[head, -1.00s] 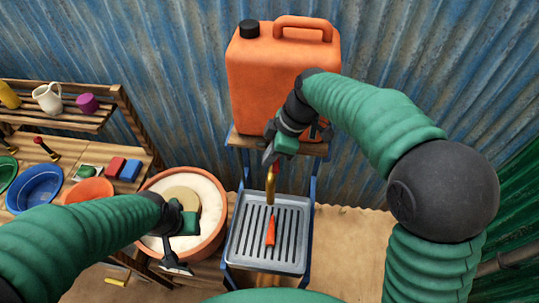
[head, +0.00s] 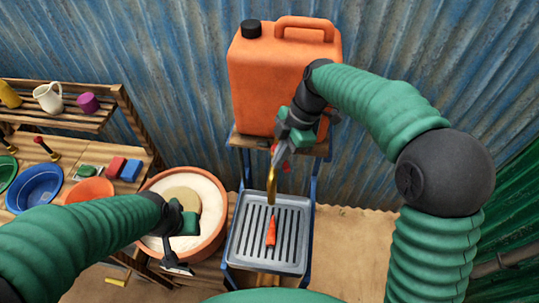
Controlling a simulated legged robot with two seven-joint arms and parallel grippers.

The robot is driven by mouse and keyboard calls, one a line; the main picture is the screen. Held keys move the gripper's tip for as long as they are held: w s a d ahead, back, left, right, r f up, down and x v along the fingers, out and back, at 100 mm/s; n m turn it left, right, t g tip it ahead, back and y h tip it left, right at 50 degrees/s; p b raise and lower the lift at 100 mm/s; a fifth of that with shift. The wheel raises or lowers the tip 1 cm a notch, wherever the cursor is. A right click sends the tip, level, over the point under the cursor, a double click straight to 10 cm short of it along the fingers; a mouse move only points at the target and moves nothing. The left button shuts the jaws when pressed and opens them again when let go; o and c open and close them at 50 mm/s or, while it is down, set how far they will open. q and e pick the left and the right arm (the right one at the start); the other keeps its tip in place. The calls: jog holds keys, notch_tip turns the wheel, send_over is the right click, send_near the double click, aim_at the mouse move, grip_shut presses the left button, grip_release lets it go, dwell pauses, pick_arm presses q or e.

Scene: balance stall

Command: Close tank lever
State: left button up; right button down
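The tank is an orange can (head: 270,85) with a black cap, standing on a wooden shelf against the wall. A brass tap (head: 271,187) points down below it, over a metal tray. Small red parts, apparently of the tank lever (head: 287,168), show beside my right gripper (head: 281,160). That gripper is at the tap's upper end and hides most of the lever; whether its fingers are closed on it I cannot tell. My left gripper (head: 176,266) hangs at the front of a round clay-coloured tub, away from the tank; its finger opening is unclear.
The slotted grey tray (head: 235,250) holds an orange carrot-like piece (head: 270,232). The round tub (head: 219,238) with pale contents stands left of it. A wooden rack (head: 122,95) at the left bears cups, bowls and coloured blocks. Sandy floor is clear at right.

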jog(key=n, duration=0.1)
jog(key=d+n+p, duration=0.1)
jog(key=shift+w+d+n+g, duration=0.2)
jog(key=shift+d+n+g, duration=0.05)
jog(key=shift+n+g, duration=0.15)
jog(key=shift+w+d+p, duration=0.25)
jog(key=shift+d+p, duration=0.05)
jog(key=shift+d, duration=0.25)
jog(key=shift+w+d+p, duration=0.25)
jog(key=shift+d+p, duration=0.05)
jog(key=shift+d, duration=0.2)
jog(key=shift+w+d, duration=0.1)
